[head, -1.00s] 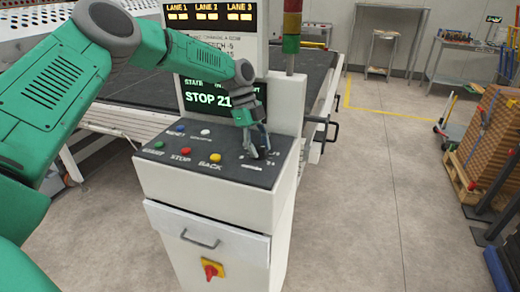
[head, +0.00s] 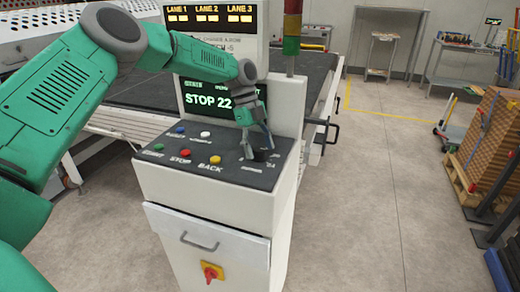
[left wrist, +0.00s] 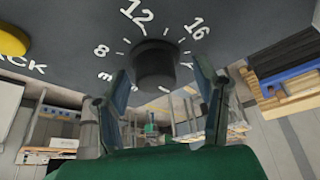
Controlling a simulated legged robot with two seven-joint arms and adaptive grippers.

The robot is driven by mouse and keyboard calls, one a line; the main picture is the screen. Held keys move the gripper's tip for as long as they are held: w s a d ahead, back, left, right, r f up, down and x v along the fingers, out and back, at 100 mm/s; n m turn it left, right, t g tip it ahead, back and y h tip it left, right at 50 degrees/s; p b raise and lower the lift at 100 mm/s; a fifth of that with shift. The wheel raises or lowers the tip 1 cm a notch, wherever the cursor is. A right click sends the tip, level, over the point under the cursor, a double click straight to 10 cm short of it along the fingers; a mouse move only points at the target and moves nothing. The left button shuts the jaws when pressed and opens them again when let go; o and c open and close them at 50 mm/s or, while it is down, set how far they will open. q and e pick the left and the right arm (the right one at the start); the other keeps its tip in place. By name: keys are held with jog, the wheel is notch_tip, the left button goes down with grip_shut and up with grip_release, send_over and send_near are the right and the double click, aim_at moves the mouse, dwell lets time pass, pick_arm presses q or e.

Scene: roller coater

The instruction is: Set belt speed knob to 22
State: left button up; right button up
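The black belt speed knob (left wrist: 155,66) sits on the dark panel top, with 8, 12 and 16 readable on the dial around it in the left wrist view. In the head view the knob (head: 262,155) is at the panel's right end, partly hidden. My left gripper (head: 256,147) is over it. In the left wrist view its fingers (left wrist: 162,88) are spread either side of the knob, with a visible gap on each side. The display (head: 207,101) reads "STOP 22". My right gripper is not in view.
Blue, white, green, red and yellow buttons (head: 216,160) lie left of the knob. A red and yellow switch (head: 212,272) is on the cabinet front below a drawer handle (head: 199,243). A signal tower (head: 290,35) rises behind the panel.

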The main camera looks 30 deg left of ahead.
pick_arm(q)
jog(key=shift+f, duration=0.1)
jog(key=shift+a, duration=0.1)
jog(key=v, duration=0.7)
jog(key=shift+w+a, duration=0.1)
jog(key=shift+a, duration=0.05)
dwell(0.4)
